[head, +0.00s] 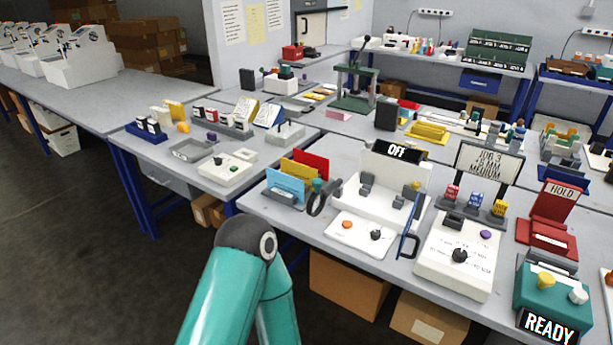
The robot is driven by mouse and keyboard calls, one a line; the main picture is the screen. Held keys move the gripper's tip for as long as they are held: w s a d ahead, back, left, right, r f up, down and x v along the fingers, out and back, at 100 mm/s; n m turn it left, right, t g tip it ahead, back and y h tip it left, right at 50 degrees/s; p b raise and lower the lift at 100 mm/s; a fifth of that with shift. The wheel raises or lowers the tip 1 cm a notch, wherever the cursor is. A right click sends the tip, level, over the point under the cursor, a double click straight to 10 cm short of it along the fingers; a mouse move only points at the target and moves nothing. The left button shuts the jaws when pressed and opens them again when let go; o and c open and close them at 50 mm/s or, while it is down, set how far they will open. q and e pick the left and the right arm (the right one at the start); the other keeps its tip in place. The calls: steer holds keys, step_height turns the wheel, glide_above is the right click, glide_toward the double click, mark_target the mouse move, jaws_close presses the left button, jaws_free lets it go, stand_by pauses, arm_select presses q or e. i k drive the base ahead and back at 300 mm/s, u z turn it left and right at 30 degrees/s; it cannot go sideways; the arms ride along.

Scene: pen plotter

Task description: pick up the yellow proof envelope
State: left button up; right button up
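A yellow flat piece (298,170), which looks like the proof envelope, stands upright in a dark rack (285,198) near the left front of the nearest table. A light blue piece (283,185) stands in front of it and hides its lower part. A red piece (312,164) stands behind it. A teal arm of mine rises at the bottom, left of centre, with its elbow below the rack in the picture. Neither of my grippers shows.
A dark ring-shaped object (317,203) stands just right of the rack. Cardboard boxes (348,284) sit under the table. The floor (120,260) at left is clear.

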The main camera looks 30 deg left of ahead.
mark_target(305, 174)
steer(key=u, duration=0.05)
steer(key=i, duration=0.2)
steer(key=z, duration=2.75)
steer(key=k, duration=2.7)
steer(key=z, duration=1.8)
steer(key=i, duration=0.1)
steer(key=u, duration=3.5)
steer(key=i, duration=0.65)
steer(key=u, duration=0.1)
